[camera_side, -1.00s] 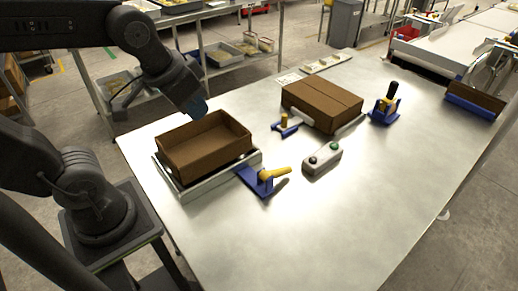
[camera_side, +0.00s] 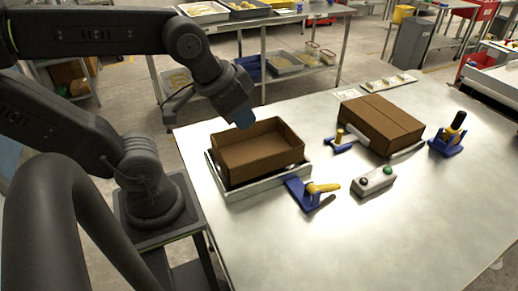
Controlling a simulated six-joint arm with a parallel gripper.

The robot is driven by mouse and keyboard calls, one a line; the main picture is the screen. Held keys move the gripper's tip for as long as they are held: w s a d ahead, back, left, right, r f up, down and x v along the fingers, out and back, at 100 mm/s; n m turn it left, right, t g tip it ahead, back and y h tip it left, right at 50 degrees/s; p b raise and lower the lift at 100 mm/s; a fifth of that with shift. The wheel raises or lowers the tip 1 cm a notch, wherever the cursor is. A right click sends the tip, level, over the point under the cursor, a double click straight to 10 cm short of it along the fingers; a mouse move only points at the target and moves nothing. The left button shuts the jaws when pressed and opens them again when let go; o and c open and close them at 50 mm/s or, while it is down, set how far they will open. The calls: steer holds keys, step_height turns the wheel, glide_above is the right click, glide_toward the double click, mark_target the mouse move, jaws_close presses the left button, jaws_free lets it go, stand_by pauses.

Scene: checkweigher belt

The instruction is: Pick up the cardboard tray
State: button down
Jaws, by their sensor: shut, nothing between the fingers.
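The open brown cardboard tray (camera_side: 262,162) sits upright in a low light-grey metal holder (camera_side: 262,185) at the left end of the steel table. It looks empty. My gripper (camera_side: 243,120) points down above the back left rim of the tray, apparently apart from it. Its dark blue-grey fingertips look shut, with nothing between them.
A blue clamp with a yellow handle (camera_side: 322,188) stands at the holder's front right corner. A grey button box (camera_side: 374,181), a closed brown carton (camera_side: 382,124) and blue clamps stand further right. The front of the table (camera_side: 330,250) is clear.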

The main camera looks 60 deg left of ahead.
stand_by(0.4)
steer(key=c, duration=1.2)
jaws_free()
steer(key=shift+c, duration=0.2)
